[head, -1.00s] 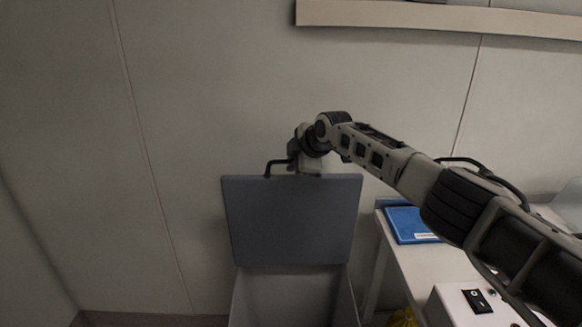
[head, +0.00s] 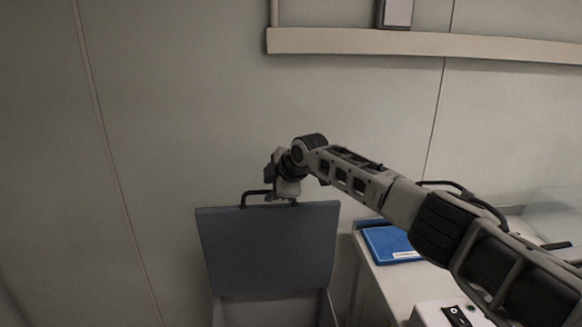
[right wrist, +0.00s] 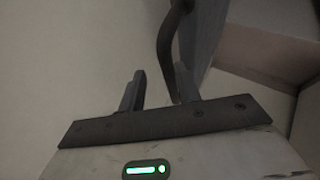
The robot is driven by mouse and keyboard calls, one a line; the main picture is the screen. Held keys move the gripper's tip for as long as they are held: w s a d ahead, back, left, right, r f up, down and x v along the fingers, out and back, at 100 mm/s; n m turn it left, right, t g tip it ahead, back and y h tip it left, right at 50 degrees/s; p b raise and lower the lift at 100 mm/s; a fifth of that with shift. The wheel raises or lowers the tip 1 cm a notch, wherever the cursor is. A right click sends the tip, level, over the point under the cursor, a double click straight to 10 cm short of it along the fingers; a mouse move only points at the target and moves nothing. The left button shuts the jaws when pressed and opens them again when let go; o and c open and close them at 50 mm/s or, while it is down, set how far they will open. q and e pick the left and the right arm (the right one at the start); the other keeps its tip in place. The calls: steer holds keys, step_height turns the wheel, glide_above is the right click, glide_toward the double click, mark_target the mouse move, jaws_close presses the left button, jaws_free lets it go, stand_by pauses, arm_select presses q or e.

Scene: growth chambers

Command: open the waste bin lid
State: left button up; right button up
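The waste bin (head: 270,312) stands against the wall, low in the head view. Its flat grey lid (head: 268,250) is raised, standing nearly upright at the bin's back. A dark bar handle (head: 258,194) sits on the lid's top edge. My right gripper (head: 285,197) is at the right end of this handle; its fingertips are hard to make out there. In the right wrist view, the fingers of my right gripper (right wrist: 160,88) are apart. The handle (right wrist: 167,45) runs down close beside the right-hand finger; I cannot tell if they touch. My left gripper is out of view.
A pale bench (head: 385,285) stands right of the bin, with a blue flat object (head: 390,243) and a white box with a switch (head: 440,314) on it. A rail (head: 420,45) runs along the wall above. The wall left of the bin is clear.

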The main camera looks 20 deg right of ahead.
steer(key=v, duration=1.4)
steer(key=shift+s+r, duration=0.2)
steer(key=shift+r, duration=0.05)
steer(key=shift+d+f, duration=0.1)
steer(key=shift+d, duration=0.05)
